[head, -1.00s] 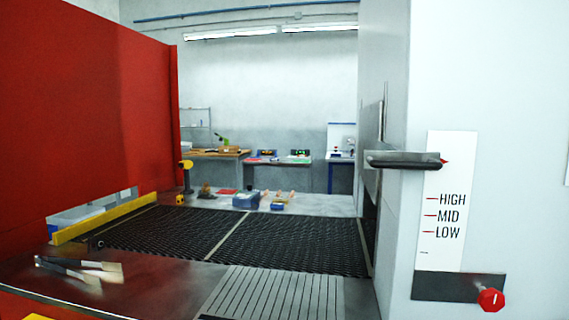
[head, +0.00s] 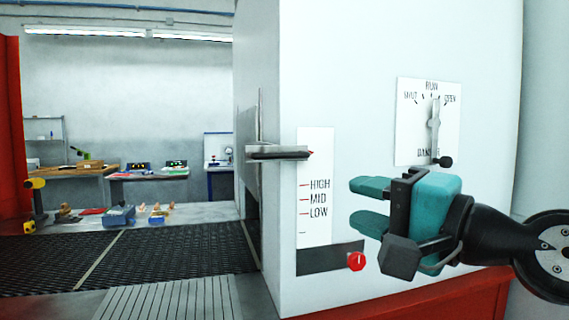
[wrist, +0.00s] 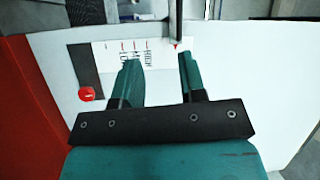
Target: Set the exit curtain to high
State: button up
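The exit curtain's dark handle (head: 278,153) sticks out from the side of the white housing, with a small red pointer at its right end. The white scale plate (head: 316,240) beside it reads HIGH, MID and LOW, and the pointer stands above the HIGH mark. My gripper (head: 362,204) has teal fingers, is open and empty, and is right of the scale plate. In the wrist view my gripper's fingers (wrist: 157,75) are apart, with the scale lettering behind them.
A red knob (head: 356,261) sits below the scale on a dark plate; it also shows in the wrist view (wrist: 86,94). A damper dial (head: 434,125) is at the upper right. The mesh belt (head: 170,248) runs left of the housing, with small items beyond it.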

jog(key=r+m+t, duration=0.2)
jog(key=p, duration=1.4)
send_near(288, 157)
jog(key=x, duration=0.9)
jog(key=shift+w+a+r, duration=0.1)
jog(key=shift+w+r, duration=0.05)
jog(key=shift+r, duration=0.15)
jog(key=shift+w+a, duration=0.4)
jog(key=shift+w, duration=0.1)
jog(key=shift+f, duration=0.1)
grip_shut()
